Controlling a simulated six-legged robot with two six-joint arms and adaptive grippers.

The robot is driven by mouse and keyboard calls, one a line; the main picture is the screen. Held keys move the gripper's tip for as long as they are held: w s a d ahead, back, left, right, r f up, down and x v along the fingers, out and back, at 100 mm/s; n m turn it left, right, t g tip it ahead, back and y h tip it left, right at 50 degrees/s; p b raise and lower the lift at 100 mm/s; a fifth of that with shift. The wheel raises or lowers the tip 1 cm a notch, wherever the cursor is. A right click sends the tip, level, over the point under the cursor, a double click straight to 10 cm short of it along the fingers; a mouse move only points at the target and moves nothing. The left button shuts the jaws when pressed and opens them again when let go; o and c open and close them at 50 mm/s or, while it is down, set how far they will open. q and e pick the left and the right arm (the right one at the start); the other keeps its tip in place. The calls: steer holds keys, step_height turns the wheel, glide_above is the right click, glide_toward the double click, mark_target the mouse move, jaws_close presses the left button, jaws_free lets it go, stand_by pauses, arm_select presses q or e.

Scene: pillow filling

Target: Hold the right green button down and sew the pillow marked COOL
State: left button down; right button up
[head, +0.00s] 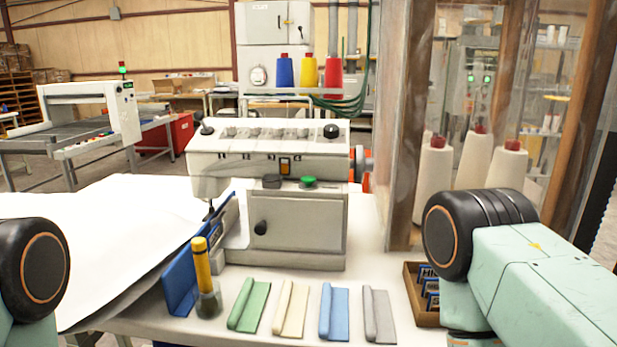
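A white sewing machine (268,160) stands on the white table (385,232). No COOL mark is readable. Only joints and links of my two arms show, at the lower left and lower right, apart from the machine. Both grippers are outside the view.
Four folded strips lie in front: green (249,305), cream (291,308), blue (334,312) and grey (379,315). A yellow-topped tool (202,265) stands beside a blue panel (182,283). A brown tray (413,293) holds blue labelled cards, partly hidden by my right arm. Thread cones (473,160) stand right.

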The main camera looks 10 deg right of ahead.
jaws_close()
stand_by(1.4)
